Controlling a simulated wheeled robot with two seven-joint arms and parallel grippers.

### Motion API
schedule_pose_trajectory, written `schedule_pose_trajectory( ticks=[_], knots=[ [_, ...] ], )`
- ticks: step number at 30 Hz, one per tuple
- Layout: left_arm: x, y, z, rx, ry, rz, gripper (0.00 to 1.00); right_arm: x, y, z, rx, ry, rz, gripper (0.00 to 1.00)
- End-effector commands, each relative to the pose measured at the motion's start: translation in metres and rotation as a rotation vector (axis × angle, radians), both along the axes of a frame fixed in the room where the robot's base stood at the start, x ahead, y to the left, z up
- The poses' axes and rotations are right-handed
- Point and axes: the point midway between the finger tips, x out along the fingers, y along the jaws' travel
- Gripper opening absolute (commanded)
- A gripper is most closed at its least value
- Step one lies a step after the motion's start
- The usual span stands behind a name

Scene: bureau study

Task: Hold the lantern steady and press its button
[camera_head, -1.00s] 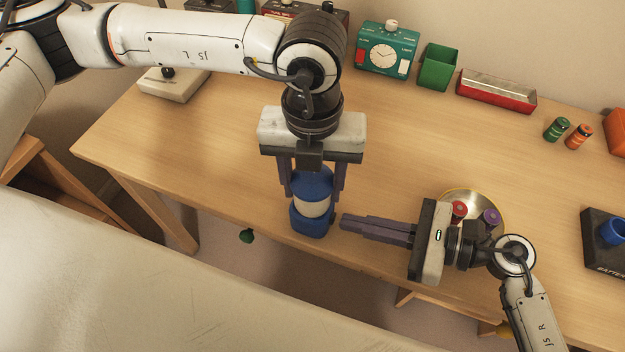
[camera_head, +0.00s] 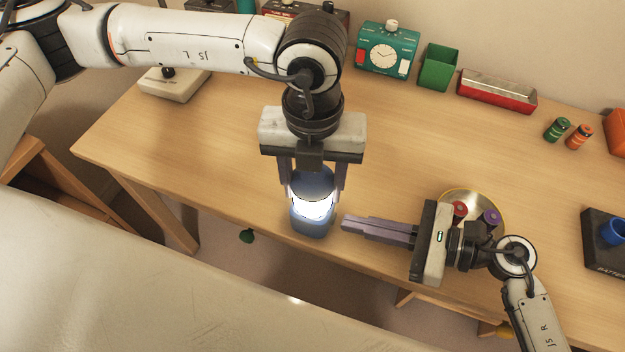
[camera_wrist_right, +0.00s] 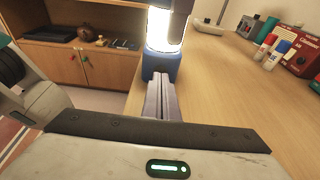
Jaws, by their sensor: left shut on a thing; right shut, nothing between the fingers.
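The blue lantern (camera_head: 312,222) stands upright near the front edge of the wooden desk, and its middle band glows bright white. My left gripper (camera_head: 314,190) comes down from above and is shut on the lantern's upper part. My right gripper (camera_head: 345,222) is shut and empty, lying level just right of the lantern's base with its fingertips pointing at it. In the right wrist view the lantern's lit band and blue base (camera_wrist_right: 161,66) stand just beyond the closed fingers (camera_wrist_right: 161,95). The button cannot be made out; whether the fingertips touch the base is unclear.
A round metal dish (camera_head: 470,203) with small red and purple items lies partly behind my right gripper. A teal clock box (camera_head: 387,50), a green bin (camera_head: 438,68) and a red tray (camera_head: 497,92) line the back. The desk's middle is clear.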

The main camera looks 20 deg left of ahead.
Motion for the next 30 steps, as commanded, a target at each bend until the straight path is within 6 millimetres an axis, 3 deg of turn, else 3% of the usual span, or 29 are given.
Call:
schedule_pose_trajectory(
  ticks=[15,26,27,30],
  knots=[
    [0.000,0.000,0.000,0.000,-0.001,0.000,0.18,-0.001,-0.041,0.000,-0.001,-0.001,-0.001,0.00],
    [0.000,0.000,0.000,0.000,-0.001,0.000,0.18,-0.002,-0.046,0.001,0.001,-0.001,0.001,0.00],
    [0.000,0.000,0.000,0.000,-0.001,0.000,0.56,-0.002,-0.046,0.001,0.001,-0.001,0.001,0.00],
    [0.000,0.000,0.000,0.000,-0.001,0.000,0.71,-0.002,-0.046,0.001,0.001,-0.001,0.000,0.00]
  ],
)
